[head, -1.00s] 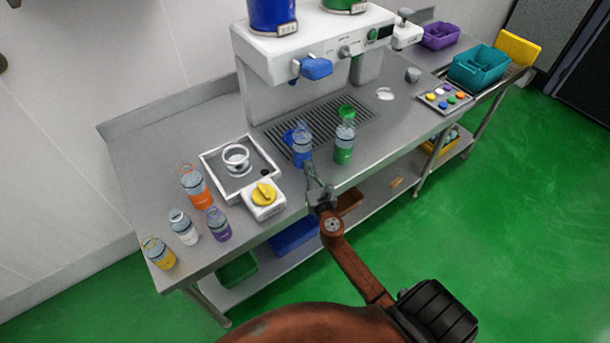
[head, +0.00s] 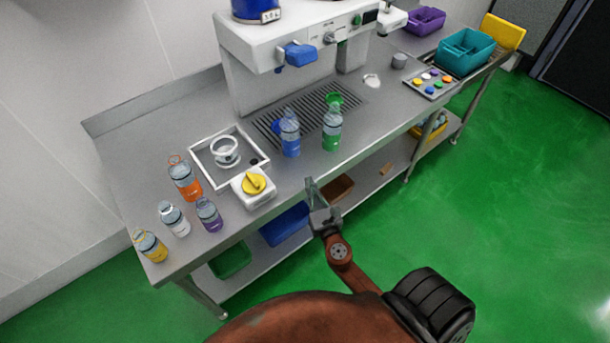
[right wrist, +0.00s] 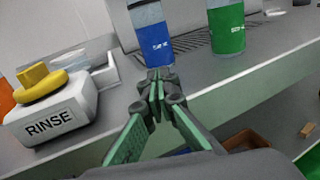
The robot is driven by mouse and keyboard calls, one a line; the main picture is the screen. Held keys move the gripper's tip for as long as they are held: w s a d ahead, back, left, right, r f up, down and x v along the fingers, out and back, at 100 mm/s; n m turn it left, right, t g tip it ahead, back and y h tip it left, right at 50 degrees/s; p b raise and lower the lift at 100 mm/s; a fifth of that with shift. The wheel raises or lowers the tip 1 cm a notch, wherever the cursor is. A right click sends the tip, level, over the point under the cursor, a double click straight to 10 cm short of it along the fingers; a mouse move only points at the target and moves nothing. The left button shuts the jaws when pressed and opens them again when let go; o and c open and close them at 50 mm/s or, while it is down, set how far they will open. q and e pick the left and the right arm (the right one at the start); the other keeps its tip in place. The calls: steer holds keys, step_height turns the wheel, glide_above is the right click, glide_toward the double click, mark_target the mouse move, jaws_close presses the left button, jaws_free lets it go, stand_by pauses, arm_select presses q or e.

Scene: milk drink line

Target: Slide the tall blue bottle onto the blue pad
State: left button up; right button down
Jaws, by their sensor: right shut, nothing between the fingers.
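The tall blue bottle (head: 290,138) stands upright on the counter at the front edge of the drip grille. The blue pad (head: 276,127) shows behind and left of it, partly hidden by the bottle; the bottle's base looks nearer the counter's front than the pad. My right gripper (head: 311,182) is shut and empty at the counter's front edge, apart from the bottle. In the right wrist view the shut fingertips (right wrist: 157,76) point at the lower part of the blue bottle (right wrist: 153,35), whose top is cut off. My left gripper is not in view.
A green bottle (head: 332,130) stands close right of the blue one, with a green pad (head: 334,100) behind it. Orange, white, purple and yellow bottles stand farther left. The machine (head: 300,40) overhangs the grille.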

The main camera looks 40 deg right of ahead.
steer(key=a+r+p, duration=0.1)
steer(key=p, duration=0.2)
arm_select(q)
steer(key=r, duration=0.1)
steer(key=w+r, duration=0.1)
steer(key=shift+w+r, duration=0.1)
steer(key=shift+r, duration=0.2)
arm_select(e)
glide_toward(294, 149)
steer(key=x, duration=0.7)
steer(key=shift+a+f, duration=0.1)
steer(key=shift+h, duration=0.3)
